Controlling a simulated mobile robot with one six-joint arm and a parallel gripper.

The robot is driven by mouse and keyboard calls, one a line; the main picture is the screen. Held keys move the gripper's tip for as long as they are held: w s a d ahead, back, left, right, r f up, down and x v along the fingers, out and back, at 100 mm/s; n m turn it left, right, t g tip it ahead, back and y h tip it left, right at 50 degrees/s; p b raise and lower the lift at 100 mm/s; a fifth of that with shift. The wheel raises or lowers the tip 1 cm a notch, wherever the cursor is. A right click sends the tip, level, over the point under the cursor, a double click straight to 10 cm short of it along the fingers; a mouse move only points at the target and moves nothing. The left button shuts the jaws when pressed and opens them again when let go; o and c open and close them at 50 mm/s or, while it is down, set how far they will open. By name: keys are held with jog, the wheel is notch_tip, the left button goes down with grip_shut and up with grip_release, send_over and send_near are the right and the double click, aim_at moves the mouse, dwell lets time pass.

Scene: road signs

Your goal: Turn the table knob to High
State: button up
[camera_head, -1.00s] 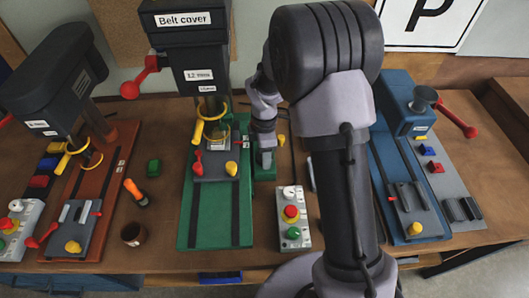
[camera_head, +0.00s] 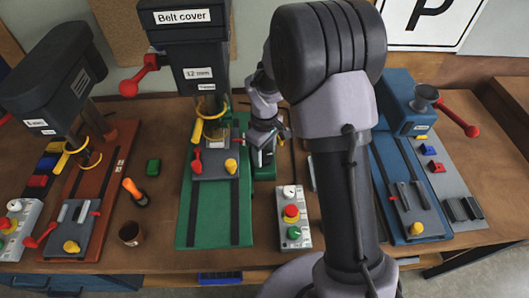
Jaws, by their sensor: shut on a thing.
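My gripper (camera_head: 263,147) points down at a small green block (camera_head: 264,171), just right of the green drill press base (camera_head: 215,226). It is shut on what I take to be the table knob; the fingers and wrist hide nearly all of it, so I cannot read its setting. A white label shows on the green block below the fingers.
A control box (camera_head: 293,218) with a white dial, red and green buttons stands in front. A brown press (camera_head: 92,190) is left, a blue one (camera_head: 405,190) right. An orange-handled tool (camera_head: 135,192), a green block (camera_head: 153,167) and a dark cup (camera_head: 131,234) lie between.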

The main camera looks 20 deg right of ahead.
jog(key=shift+m, duration=0.6)
dwell(1.6)
jog(key=o, duration=1.3)
jog(key=shift+o, duration=0.2)
jog(key=shift+d, duration=0.1)
